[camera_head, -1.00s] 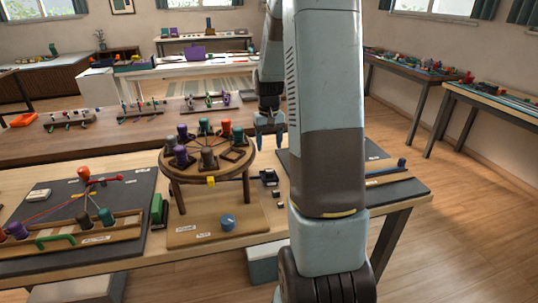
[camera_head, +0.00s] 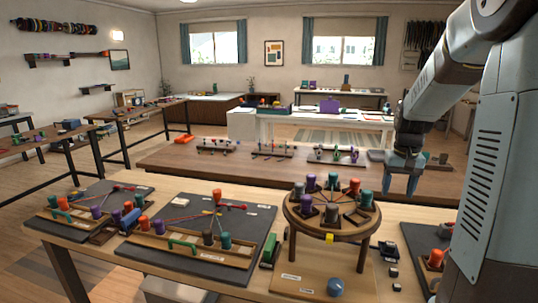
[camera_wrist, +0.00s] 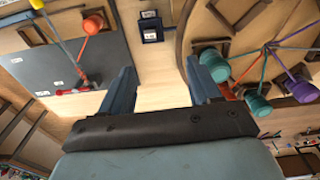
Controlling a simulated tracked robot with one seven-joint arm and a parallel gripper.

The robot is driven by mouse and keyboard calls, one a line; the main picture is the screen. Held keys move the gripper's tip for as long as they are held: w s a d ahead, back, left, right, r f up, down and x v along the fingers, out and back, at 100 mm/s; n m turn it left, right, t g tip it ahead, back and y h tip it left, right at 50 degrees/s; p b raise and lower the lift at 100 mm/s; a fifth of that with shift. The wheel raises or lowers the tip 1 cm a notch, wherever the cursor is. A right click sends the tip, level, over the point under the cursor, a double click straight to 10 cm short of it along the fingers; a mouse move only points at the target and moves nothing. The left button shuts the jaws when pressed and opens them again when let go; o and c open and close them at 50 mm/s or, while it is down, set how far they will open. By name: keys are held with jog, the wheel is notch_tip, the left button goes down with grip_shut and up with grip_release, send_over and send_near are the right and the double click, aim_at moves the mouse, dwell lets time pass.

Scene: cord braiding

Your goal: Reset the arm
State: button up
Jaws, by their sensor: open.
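My gripper (camera_head: 401,183) hangs in the air to the right of the round braiding stand (camera_head: 331,233), with its fingers pointing down. In the wrist view my gripper (camera_wrist: 160,88) has its two blue fingers wide apart with nothing between them. The round stand carries several coloured bobbins around its top, with cords running to the middle. In the wrist view the stand's edge (camera_wrist: 181,30) shows at right, with teal and purple bobbins near the right finger.
A dark mat (camera_head: 190,204) with a wooden rack and bobbins lies left of the stand. A blue knob (camera_head: 335,287) sits on a wooden board in front. Another dark mat (camera_head: 418,236) with an orange bobbin (camera_head: 436,259) lies at right. A long brown table (camera_head: 240,172) stands behind.

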jog(key=s+a+r+n+t, duration=0.1)
jog(key=s+a+r, duration=0.4)
jog(key=s, duration=0.6)
jog(key=s+a+r+n+t, duration=0.1)
jog(key=s+a+r+t, duration=0.2)
jog(key=s+a, duration=0.7)
jog(key=shift+s+a+r+n+t, duration=0.25)
jog(key=shift+s+r+n+t, duration=0.15)
jog(key=shift+s+r, duration=0.65)
